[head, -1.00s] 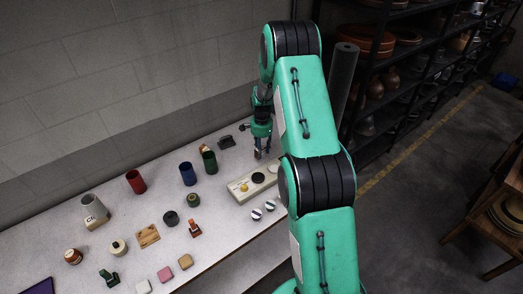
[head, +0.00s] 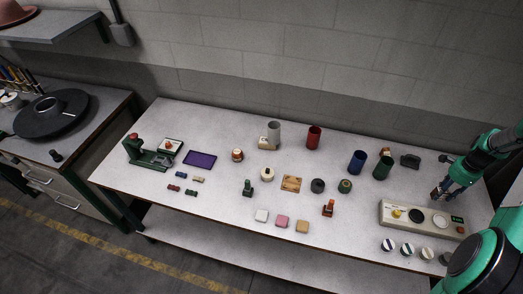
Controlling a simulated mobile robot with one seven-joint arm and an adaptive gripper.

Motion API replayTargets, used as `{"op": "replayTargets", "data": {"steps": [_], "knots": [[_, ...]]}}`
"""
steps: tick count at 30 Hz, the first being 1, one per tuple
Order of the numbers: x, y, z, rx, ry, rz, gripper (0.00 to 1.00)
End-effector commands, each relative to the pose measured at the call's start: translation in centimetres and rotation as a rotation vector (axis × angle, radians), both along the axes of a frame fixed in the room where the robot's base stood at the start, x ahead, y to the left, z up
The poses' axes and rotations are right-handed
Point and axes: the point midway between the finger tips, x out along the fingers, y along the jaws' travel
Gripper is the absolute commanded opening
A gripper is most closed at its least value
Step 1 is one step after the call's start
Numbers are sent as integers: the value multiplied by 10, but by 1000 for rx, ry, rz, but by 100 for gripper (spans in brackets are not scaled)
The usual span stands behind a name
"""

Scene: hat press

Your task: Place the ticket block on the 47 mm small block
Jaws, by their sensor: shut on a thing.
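My gripper (head: 437,192) is at the right end of the bench in the head view, just above and behind the pale control box. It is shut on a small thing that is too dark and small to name. I cannot tell which piece is the ticket block; a pale block with dark lettering (head: 264,142) stands against the grey cup. Several small round blocks stand mid-bench: a cream one (head: 267,174), a dark one (head: 318,186) and a green one (head: 345,186). No size marks are readable, so I cannot tell which is the 47 mm one.
The control box (head: 391,222) lies below my gripper, with several round knobs (head: 407,249) before it. Red (head: 314,137), blue (head: 357,162) and green (head: 382,167) cups stand along the back. A purple tray (head: 200,159) lies left. Bare bench shows between pieces.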

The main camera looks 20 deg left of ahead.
Motion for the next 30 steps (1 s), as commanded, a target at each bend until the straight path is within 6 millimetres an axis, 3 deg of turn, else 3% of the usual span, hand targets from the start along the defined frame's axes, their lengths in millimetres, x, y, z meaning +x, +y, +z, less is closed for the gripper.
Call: {"op": "replayTargets", "data": {"steps": [20,30], "knots": [[1,-1,140,-2,-4,0,9],[38,57,142,0,0,109,9]]}}
